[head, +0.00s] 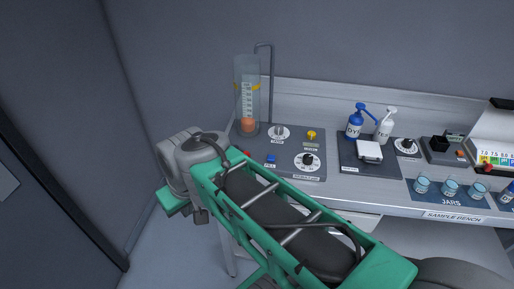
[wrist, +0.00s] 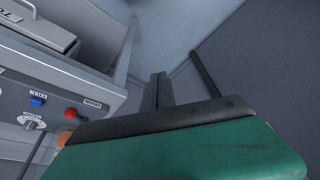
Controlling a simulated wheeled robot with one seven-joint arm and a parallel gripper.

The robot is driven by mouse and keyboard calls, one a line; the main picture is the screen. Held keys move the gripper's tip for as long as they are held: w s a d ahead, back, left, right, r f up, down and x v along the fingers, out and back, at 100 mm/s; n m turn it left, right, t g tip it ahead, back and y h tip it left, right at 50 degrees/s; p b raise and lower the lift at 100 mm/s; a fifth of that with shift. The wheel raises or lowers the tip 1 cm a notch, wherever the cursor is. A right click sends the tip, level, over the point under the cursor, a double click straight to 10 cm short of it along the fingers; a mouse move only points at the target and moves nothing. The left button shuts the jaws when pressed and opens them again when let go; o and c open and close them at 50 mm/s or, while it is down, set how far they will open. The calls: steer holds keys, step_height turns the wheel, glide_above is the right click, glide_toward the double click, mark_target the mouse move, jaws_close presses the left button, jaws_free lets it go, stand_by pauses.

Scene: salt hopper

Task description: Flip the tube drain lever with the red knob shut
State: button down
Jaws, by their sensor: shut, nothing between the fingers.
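The red knob of the drain lever (wrist: 70,113) shows in the wrist view at the lower left, next to a small label reading DRAIN. In the head view a bit of red (head: 246,153) shows at the panel's near edge, partly hidden by my arm. The lever's angle cannot be told. The clear tube (head: 240,95) stands upright at the panel's back left, with an orange thing low inside. My gripper (wrist: 158,80) is shut and empty in the wrist view, to the right of the knob and apart from it. I cannot make out its fingers in the head view.
The grey panel (head: 290,168) also carries a blue button (head: 271,158), a yellow knob (head: 311,135) and dials. Bottles (head: 355,122), a small scale (head: 369,151) and jars (head: 451,187) stand to the right on the bench. Free floor lies left of the bench.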

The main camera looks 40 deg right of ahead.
steer(key=w+d+r+m+y, duration=0.1)
steer(key=w+d, duration=0.2)
steer(key=d, duration=0.4)
steer(key=w+d+r+m+t, duration=0.1)
steer(key=w+d+r, duration=0.15)
steer(key=d, duration=0.35)
steer(key=w+d+r+m+y, duration=0.1)
steer(key=w+d, duration=0.3)
steer(key=d, duration=0.3)
steer(key=s+d+m+t, duration=0.1)
steer(key=s+d, duration=0.3)
steer(key=d, duration=0.4)
steer(key=s+d, duration=0.4)
steer(key=d, duration=0.3)
steer(key=shift+s+d+f+m+t, duration=0.3)
steer(key=shift+d+f+m+t, duration=0.1)
steer(key=shift+b, duration=0.3)
